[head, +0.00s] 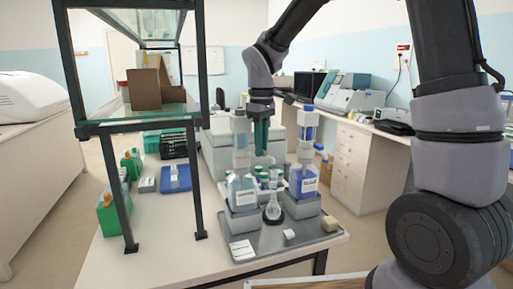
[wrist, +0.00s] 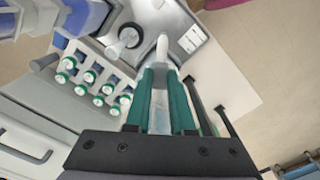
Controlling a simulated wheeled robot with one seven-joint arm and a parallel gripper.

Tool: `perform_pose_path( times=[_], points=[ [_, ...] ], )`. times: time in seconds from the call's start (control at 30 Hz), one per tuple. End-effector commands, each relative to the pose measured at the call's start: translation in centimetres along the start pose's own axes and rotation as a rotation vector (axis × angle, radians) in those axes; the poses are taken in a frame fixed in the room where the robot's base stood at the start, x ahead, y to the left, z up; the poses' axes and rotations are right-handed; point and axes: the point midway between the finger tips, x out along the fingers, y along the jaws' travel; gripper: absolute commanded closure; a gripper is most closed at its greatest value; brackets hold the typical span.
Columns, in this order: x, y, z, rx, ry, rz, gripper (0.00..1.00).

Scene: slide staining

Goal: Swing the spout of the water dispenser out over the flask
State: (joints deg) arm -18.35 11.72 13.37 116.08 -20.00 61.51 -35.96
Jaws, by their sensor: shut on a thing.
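My gripper (head: 262,146) points down with its teal fingers just right of the top of the left dispenser bottle (head: 242,188), which holds pale liquid. In the wrist view my gripper (wrist: 164,75) is shut on a pale, narrow part that looks like the white spout (wrist: 162,46) of this dispenser. The fingers hide much of the part. The small clear flask (head: 272,210) stands upright on the tray, between the two dispensers. In the wrist view the flask (wrist: 128,37) is left of the spout tip, and the tip appears beside it, not over it.
A second dispenser with blue liquid (head: 303,182) stands right of the flask. Several green-capped bottles (wrist: 90,76) stand close behind. The grey tray (head: 262,243) carries a white label card (head: 241,250) and small blocks. A black-framed glass shelf (head: 130,128) rises at the left.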

Motion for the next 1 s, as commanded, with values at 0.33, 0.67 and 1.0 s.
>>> perform_pose_path(
  times=[0.33,0.67,1.0],
  points=[
    [0.0,2.5,-0.5,-0.327,0.002,0.001,1.0],
    [0.0,4.3,-1.4,-0.628,0.001,0.0,1.0],
    [0.0,5.4,-2.5,-0.851,0.001,0.001,1.0]
  ],
)
